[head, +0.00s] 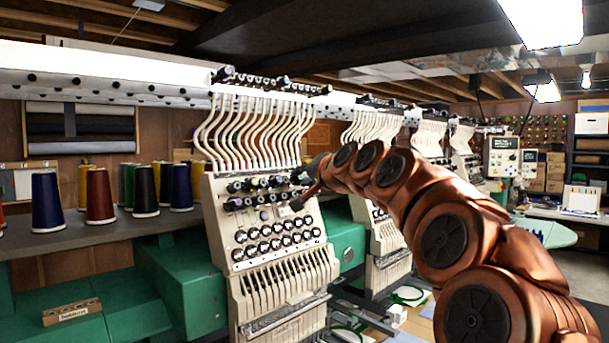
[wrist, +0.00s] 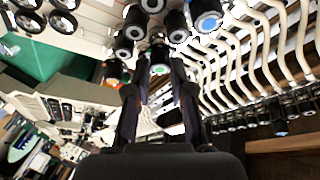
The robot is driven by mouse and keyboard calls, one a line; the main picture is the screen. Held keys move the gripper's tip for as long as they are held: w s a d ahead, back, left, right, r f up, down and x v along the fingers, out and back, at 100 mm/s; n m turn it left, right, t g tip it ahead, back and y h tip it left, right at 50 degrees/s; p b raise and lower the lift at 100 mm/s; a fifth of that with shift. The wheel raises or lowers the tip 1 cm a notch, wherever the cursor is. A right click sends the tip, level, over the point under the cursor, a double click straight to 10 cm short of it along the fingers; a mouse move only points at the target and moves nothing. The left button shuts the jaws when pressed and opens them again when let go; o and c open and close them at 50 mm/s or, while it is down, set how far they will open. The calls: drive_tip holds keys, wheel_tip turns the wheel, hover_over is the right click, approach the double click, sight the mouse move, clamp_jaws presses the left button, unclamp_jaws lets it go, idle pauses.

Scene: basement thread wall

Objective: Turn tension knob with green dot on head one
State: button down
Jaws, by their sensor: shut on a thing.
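The nearest embroidery head (head: 226,214), a cream panel with rows of dark tension knobs, stands in the middle of the head view. My gripper (head: 301,188) reaches in from the right to the right end of its upper knob rows. In the wrist view my gripper (wrist: 159,72) has its two dark fingers closed on either side of a dark knob (wrist: 160,60) with a pale end. A blue-dotted knob (wrist: 208,22) sits to the upper right, apart from the fingers.
Other dark knobs, including one (wrist: 123,48) left of the fingers, crowd close around. Curved cream thread levers (head: 250,130) rise above the head. A second head (head: 386,235) stands behind my arm. Thread cones (head: 100,195) line the shelf at left.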

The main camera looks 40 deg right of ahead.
drive_tip(key=shift+f, duration=0.1)
drive_tip(key=c, duration=1)
unclamp_jaws()
drive_tip(key=v, duration=1.2)
